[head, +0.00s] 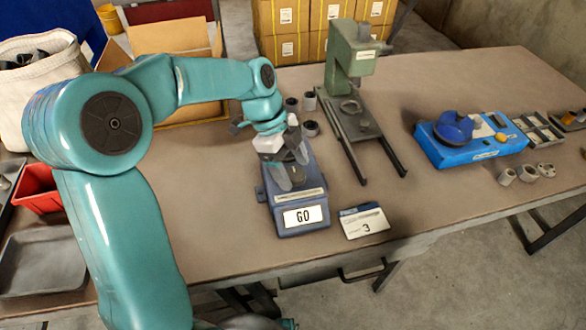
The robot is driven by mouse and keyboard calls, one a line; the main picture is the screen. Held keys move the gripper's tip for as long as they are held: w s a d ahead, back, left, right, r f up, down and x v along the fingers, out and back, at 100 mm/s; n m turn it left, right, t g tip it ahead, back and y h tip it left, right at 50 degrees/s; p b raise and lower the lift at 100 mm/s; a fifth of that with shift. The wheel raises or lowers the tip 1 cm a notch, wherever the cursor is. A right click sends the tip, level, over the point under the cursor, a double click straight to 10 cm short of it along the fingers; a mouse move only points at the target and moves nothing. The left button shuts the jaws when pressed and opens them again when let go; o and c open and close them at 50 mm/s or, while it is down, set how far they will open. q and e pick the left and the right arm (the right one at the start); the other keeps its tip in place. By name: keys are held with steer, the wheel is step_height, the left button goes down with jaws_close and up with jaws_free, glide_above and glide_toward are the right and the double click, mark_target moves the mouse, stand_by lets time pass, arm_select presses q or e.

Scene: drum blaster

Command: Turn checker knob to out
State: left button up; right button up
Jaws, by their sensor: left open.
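The checker (302,216) is a blue-grey box on the table, a little left of the picture's middle, with a white sign reading GO on its front. My left gripper (291,170) is over the checker's top, pointing down, with its fingers apart. A dark round part, perhaps the knob, shows only in pieces around the fingers. I cannot tell which way the knob points or whether the fingers touch it. My right gripper is not in view.
A blue box (470,145) and small metal parts (527,173) are at right. A red bin (38,188) is at left.

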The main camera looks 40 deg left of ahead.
arm_select(q)
steer(key=shift+d+f, duration=0.15)
steer(key=shift+f, duration=0.3)
steer(key=c, duration=1)
